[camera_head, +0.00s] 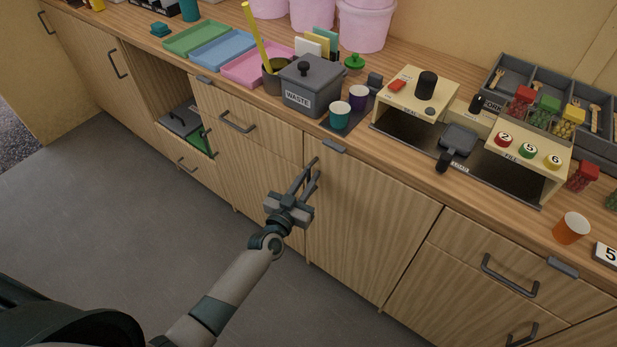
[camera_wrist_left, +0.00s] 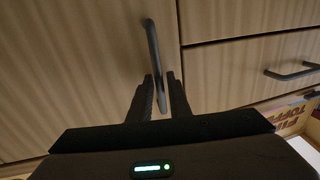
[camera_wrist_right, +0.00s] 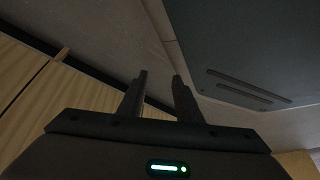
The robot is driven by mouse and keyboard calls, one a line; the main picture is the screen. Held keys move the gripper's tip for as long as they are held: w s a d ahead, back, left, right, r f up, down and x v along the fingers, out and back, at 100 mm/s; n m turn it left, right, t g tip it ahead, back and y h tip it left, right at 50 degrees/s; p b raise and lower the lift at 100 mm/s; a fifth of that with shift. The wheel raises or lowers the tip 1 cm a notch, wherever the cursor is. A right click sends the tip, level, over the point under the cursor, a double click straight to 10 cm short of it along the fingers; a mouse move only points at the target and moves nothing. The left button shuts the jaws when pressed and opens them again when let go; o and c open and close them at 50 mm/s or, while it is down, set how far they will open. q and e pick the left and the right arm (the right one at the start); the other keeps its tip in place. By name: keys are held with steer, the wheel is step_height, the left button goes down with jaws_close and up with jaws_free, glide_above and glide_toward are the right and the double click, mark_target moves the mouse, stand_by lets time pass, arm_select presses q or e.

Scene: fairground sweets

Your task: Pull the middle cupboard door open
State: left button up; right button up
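The middle cupboard door (camera_head: 375,225) is pale striped wood and looks closed, flush with the front. Its dark upright bar handle (camera_head: 316,164) sits near the door's upper left edge. My left gripper (camera_head: 308,178) is at this handle. In the left wrist view the handle (camera_wrist_left: 151,42) runs down between the two fingers of the left gripper (camera_wrist_left: 160,76). The fingers stand close on either side; whether both press on it I cannot tell. My right gripper (camera_wrist_right: 160,77) shows only in its wrist view, fingers apart with nothing between them.
A drawer (camera_head: 255,127) with a bar handle is left of the door, and more drawers (camera_head: 495,260) are to the right. The grey floor (camera_head: 110,215) in front is clear.

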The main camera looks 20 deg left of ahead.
arm_select(q)
jaws_close()
